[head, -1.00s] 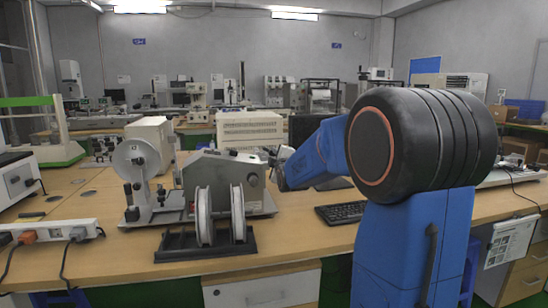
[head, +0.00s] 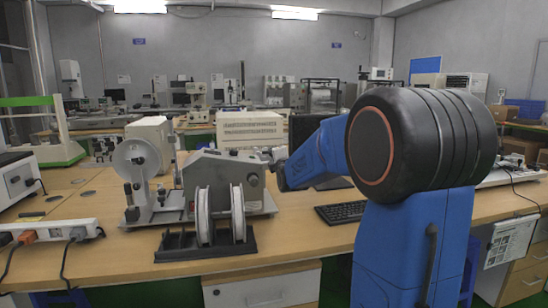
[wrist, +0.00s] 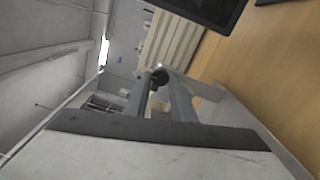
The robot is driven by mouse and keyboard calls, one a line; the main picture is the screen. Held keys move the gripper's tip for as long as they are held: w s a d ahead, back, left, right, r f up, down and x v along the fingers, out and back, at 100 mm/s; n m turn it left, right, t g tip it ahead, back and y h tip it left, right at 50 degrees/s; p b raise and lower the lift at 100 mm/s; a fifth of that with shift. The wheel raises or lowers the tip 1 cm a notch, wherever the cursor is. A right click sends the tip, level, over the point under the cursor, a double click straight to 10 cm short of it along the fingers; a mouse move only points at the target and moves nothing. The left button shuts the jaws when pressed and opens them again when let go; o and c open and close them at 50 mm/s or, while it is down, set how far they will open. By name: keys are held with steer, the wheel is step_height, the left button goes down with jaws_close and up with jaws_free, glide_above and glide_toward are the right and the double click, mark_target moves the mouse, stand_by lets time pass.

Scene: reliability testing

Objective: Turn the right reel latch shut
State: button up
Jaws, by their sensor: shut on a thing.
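The grey reel machine (head: 222,167) stands on the wooden bench, with a pale reel disc (head: 128,160) at its left end. My gripper (head: 266,156) is at the upper right end of the machine, small and partly hidden by my blue arm. In the wrist view my two gripper fingers (wrist: 162,88) close around a small black knob-like part (wrist: 160,76) at their tips. I take this part to be the right reel latch. How far it is turned cannot be told.
A black rack (head: 180,243) with two upright white reels (head: 203,215) stands in front of the machine. A keyboard (head: 340,212) lies to the right. A power strip (head: 50,232) with cables lies at the left. A beige box unit (head: 250,130) stands behind.

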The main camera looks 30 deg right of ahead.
steer(key=shift+f, duration=0.1)
steer(key=o, duration=1.1)
steer(key=shift+c, duration=0.2)
steer(key=shift+s, duration=0.1)
steer(key=v, duration=1.7)
steer(key=shift+s, duration=0.15)
steer(key=shift+a, duration=0.1)
